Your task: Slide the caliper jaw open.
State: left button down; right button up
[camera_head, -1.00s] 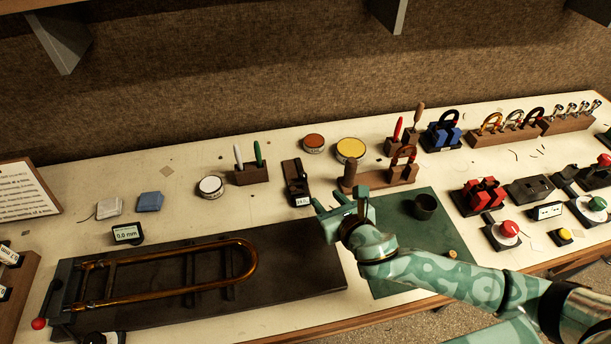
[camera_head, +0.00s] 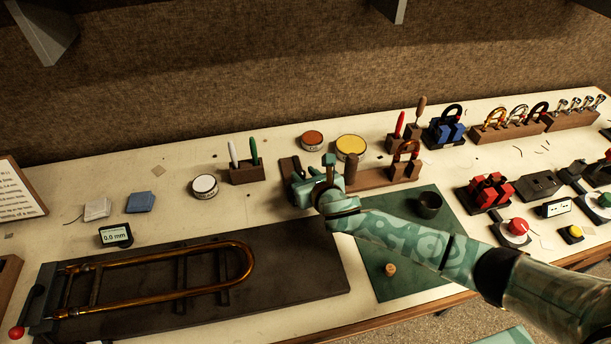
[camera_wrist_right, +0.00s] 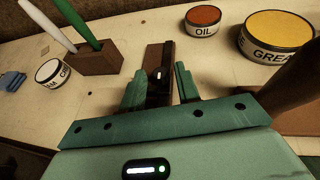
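A dark caliper-like device on a brown base (camera_head: 287,166) sits mid-bench, mostly hidden behind my right gripper. In the right wrist view the brown base (camera_wrist_right: 152,54) and its dark upright part lie between and just beyond the fingers. My right gripper (camera_head: 308,178) is over this device. In the right wrist view the gripper (camera_wrist_right: 159,82) is open, with one finger on each side of the dark part. I cannot tell whether either finger touches it. My left gripper is not in view.
A pen block (camera_head: 247,174) and a white tin (camera_head: 204,187) stand to the left. The oil tin (camera_head: 312,140), grease tin (camera_head: 351,146) and a wooden stand (camera_head: 375,178) are behind and right. A brass slide (camera_head: 160,282) lies on a dark board in front.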

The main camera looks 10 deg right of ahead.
grip_shut()
jog(key=shift+w, duration=0.95)
jog(key=shift+w+f, duration=0.1)
jog(key=shift+w, duration=0.15)
jog(key=shift+o, duration=1.5)
grip_release()
jog(key=p+v, duration=0.5)
jog(key=v, duration=1)
jog(key=shift+s+d+r, duration=0.1)
jog(key=shift+s+r, duration=0.25)
jog(key=shift+s, duration=0.25)
